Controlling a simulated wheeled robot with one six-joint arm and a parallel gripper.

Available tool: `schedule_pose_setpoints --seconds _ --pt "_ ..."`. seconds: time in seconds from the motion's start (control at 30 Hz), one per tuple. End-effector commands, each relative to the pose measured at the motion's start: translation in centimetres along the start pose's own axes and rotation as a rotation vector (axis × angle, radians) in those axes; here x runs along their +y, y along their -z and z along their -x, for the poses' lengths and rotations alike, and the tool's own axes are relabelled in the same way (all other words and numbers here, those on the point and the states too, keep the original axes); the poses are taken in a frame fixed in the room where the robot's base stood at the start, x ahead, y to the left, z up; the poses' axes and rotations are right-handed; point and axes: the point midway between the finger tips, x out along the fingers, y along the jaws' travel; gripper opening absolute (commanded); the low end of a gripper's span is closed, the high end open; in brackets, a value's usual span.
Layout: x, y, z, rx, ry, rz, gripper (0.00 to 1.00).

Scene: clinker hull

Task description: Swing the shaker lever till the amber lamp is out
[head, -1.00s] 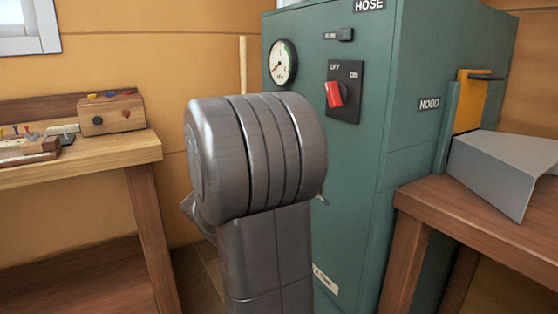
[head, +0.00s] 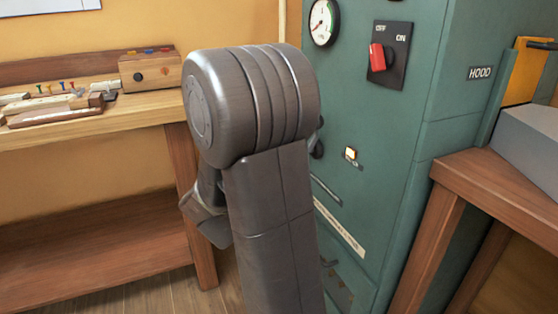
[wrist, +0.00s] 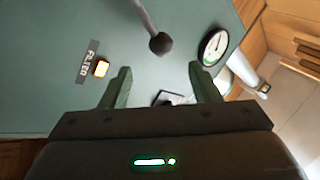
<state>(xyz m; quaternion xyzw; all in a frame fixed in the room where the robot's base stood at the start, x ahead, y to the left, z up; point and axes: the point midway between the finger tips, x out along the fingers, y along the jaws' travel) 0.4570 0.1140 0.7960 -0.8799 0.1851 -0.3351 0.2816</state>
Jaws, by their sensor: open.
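The amber lamp (head: 350,153) on the green cabinet (head: 385,200) glows. In the wrist view the lit lamp (wrist: 101,68) sits beside a FILTER label, left of my gripper. The shaker lever (wrist: 147,15) shows there as a grey rod ending in a dark ball knob (wrist: 160,43). My gripper (wrist: 163,83) is open and empty. The knob appears just beyond the fingertips, roughly centred between them, and not gripped. In the head view my arm hides the gripper and most of the lever; a dark rounded part beside the arm may be the knob.
The cabinet also carries a round gauge (head: 323,22) and a red switch (head: 377,57). A wooden bench (head: 100,126) with small items stands at left. Another bench (head: 500,185) with a grey hood (head: 530,140) stands at right.

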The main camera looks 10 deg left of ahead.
Motion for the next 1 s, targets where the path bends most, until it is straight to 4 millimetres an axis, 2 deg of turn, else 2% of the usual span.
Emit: schedule_pose_setpoints --seconds 0.1,0.23,0.77,1.0 --pt "-0.1 -0.1 1.6 -0.003 0.001 0.002 0.56" --pt "0.0 0.0 2.4 -0.001 0.000 0.000 0.56" --pt "0.1 0.0 2.6 0.000 -0.001 0.000 0.56" --pt "-0.2 0.1 1.7 -0.013 -0.012 -0.080 0.11"
